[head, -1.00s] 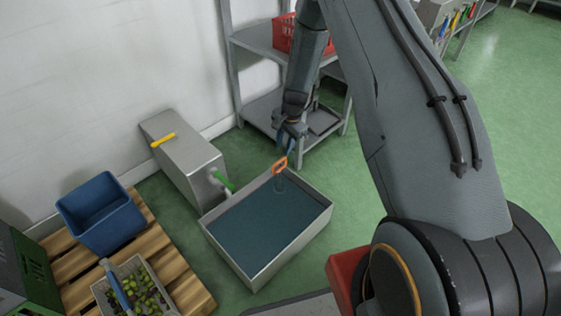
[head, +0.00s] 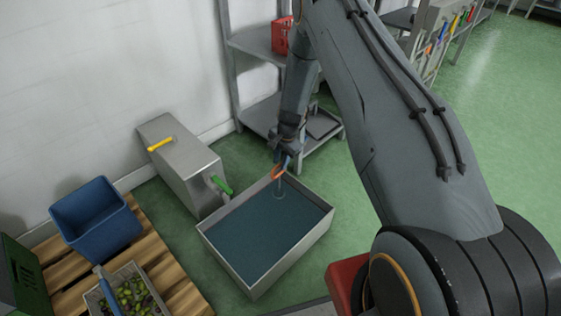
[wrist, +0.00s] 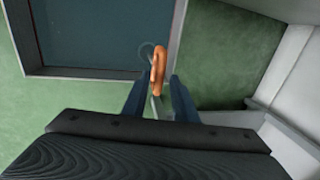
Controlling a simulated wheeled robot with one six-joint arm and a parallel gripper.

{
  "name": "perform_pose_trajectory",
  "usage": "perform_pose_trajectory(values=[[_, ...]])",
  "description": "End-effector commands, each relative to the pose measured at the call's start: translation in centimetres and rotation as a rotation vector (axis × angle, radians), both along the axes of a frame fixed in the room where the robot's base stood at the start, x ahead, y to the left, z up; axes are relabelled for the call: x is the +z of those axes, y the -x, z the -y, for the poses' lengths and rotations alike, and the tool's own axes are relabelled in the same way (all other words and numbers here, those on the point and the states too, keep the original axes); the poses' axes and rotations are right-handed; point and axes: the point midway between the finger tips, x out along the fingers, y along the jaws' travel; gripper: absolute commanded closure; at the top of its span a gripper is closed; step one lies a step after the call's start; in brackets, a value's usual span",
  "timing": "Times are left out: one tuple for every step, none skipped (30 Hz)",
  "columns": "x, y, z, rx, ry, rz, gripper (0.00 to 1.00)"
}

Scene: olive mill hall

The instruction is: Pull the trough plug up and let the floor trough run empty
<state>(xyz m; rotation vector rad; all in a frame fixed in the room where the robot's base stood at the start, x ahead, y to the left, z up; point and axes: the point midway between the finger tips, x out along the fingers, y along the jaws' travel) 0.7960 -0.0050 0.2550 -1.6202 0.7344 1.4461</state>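The floor trough (head: 232,271) is a low grey metal box holding dark blue-green liquid (head: 262,232). The orange loop handle of the plug (head: 279,172) stands up at its far corner, above the liquid. A thin stem and a faint ring show at the liquid below it; the plug's lower end is hidden. My gripper (head: 285,162) reaches down to the handle. In the wrist view my gripper (wrist: 158,92) has its two blue fingers well apart, with the orange handle (wrist: 158,68) seen edge-on between and slightly beyond the tips. Neither finger visibly touches it.
A steel box (head: 180,162) with yellow and green handles stands left of the trough. A pallet (head: 183,290) holds a blue bin (head: 96,216) and an olive crate (head: 135,292). A grey shelf (head: 258,113) stands behind.

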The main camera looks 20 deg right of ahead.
Motion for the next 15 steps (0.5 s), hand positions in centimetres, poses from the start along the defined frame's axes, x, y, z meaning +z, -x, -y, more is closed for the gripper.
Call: perform_pose_trajectory(values=[[0.01, 0.0, 0.0, 0.0, 0.0, 0.0, 0.84], [0.01, 0.0, 0.0, 0.0, 0.0, 0.0, 0.89], [0.01, 0.0, 0.0, 0.0, 0.0, 0.0, 0.96], [0.02, 0.0, 0.01, 0.0, 0.0, 0.0, 1.0], [0.01, 0.0, 0.0, 0.0, 0.0, 0.0, 1.0], [0.02, 0.0, 0.01, 0.0, 0.0, 0.0, 1.0], [0.02, 0.0, 0.01, 0.0, 0.0, 0.0, 1.0], [0.02, 0.0, 0.01, 0.0, 0.0, 0.0, 1.0], [0.02, 0.0, 0.01, 0.0, 0.0, 0.0, 1.0], [0.03, -0.01, 0.01, 0.0, 0.0, 0.0, 1.0], [0.06, 0.0, 0.01, 0.0, 0.0, 0.0, 1.0], [0.16, 0.0, 0.01, 0.0, 0.0, 0.0, 1.0], [0.32, 0.0, 0.01, 0.0, 0.0, 0.0, 1.0], [0.52, 0.0, 0.01, 0.001, 0.0, 0.001, 1.0], [0.88, 0.0, 0.01, 0.001, 0.0, 0.001, 1.0]])
